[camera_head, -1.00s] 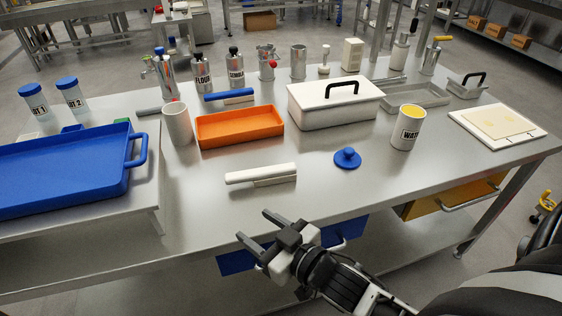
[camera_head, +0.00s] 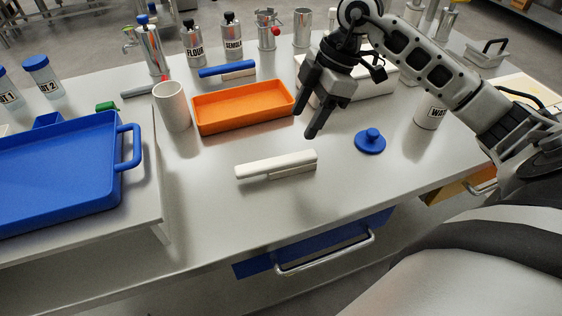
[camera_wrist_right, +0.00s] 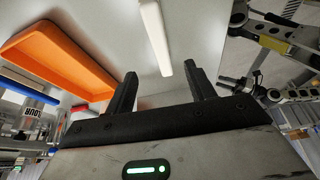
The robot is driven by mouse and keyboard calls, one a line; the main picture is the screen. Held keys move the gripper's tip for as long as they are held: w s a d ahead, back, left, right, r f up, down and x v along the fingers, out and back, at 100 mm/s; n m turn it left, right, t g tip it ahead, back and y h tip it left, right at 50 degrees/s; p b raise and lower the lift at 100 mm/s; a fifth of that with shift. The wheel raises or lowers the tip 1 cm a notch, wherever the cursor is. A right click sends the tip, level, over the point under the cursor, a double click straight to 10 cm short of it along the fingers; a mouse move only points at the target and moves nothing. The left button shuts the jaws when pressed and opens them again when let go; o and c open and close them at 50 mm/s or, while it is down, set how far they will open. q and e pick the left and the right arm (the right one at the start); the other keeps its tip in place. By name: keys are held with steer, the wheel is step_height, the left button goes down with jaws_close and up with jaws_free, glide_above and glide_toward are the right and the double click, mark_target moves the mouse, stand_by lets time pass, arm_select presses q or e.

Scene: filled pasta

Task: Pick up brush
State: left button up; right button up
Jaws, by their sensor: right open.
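A white-handled tool (camera_head: 276,165), long with a thin lower part, lies on the steel table in front of the orange tray. It looks like a brush, but I cannot make out bristles. The white bar also shows in the right wrist view (camera_wrist_right: 154,35), near and beyond the fingertips. A blue-handled tool (camera_head: 227,70) with a pale lower part lies behind the orange tray; it may also be a brush. My right gripper (camera_head: 307,110) is open and empty, above the table, to the upper right of the white tool. My left gripper is not in view.
The orange tray (camera_head: 243,104) and a white cup (camera_head: 172,106) stand behind the white tool. A blue lid (camera_head: 370,141) lies to its right. A large blue tray (camera_head: 60,170) is at left. The table front is clear.

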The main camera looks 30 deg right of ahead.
mark_target(284, 159)
steer(key=x, duration=0.7)
steer(key=shift+w+a+f, duration=0.1)
steer(key=shift+a+f, duration=0.1)
steer(key=shift+f, duration=0.05)
steer(key=shift+x, duration=2.45)
steer(key=shift+d+f, duration=0.15)
steer(key=shift+f, duration=0.15)
steer(key=c, duration=1.1)
